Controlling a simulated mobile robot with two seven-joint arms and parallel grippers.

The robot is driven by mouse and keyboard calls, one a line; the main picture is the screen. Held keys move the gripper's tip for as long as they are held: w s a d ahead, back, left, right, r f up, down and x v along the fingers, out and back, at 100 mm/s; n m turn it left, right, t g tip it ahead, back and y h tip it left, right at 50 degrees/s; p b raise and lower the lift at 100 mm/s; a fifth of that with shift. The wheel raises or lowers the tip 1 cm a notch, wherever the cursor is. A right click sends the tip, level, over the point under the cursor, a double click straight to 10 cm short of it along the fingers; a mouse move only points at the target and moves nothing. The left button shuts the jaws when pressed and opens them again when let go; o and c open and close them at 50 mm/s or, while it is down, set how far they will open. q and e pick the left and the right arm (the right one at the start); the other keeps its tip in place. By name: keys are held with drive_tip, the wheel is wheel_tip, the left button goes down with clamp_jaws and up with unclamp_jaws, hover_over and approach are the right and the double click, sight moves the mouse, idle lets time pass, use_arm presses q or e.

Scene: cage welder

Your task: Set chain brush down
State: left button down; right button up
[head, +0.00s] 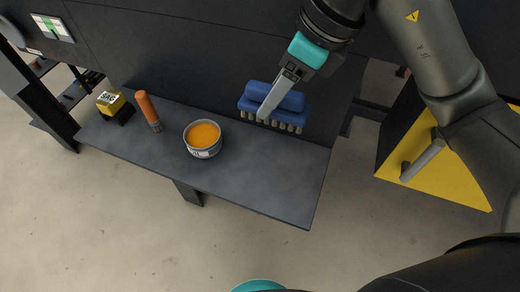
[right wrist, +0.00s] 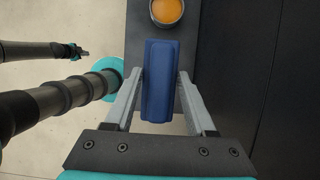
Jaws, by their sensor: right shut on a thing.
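The chain brush (head: 279,98) is blue with a row of pale bristles pointing down. It is at the back right part of the dark shelf (head: 240,174). I cannot tell whether the bristles touch the shelf. My right gripper (head: 265,112) is shut on the brush, with a grey finger across its front. In the right wrist view, the brush (right wrist: 160,82) lies lengthwise between the two fingers (right wrist: 160,78). What looks like my left gripper (right wrist: 82,52) is small at the left of that view; its jaws are unclear.
An open tin of orange stuff (head: 204,138) stands left of the brush. An orange-handled tool (head: 148,110) and a yellow and black box (head: 112,106) stand farther left. A dark wall rises behind the shelf. The shelf's front right is bare. A yellow cabinet (head: 440,160) is at the right.

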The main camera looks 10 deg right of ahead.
wheel_tip(320, 180, down, 18)
drive_tip(key=shift+f+b, duration=0.1)
drive_tip(key=shift+b, duration=1.1)
drive_tip(key=o, duration=0.9)
drive_tip(key=shift+c, duration=0.2)
drive_tip(key=o, duration=0.5)
drive_tip(key=shift+c, duration=0.2)
drive_tip(key=shift+r, duration=0.2)
drive_tip(key=p+v, duration=0.1)
drive_tip(key=v, duration=1.1)
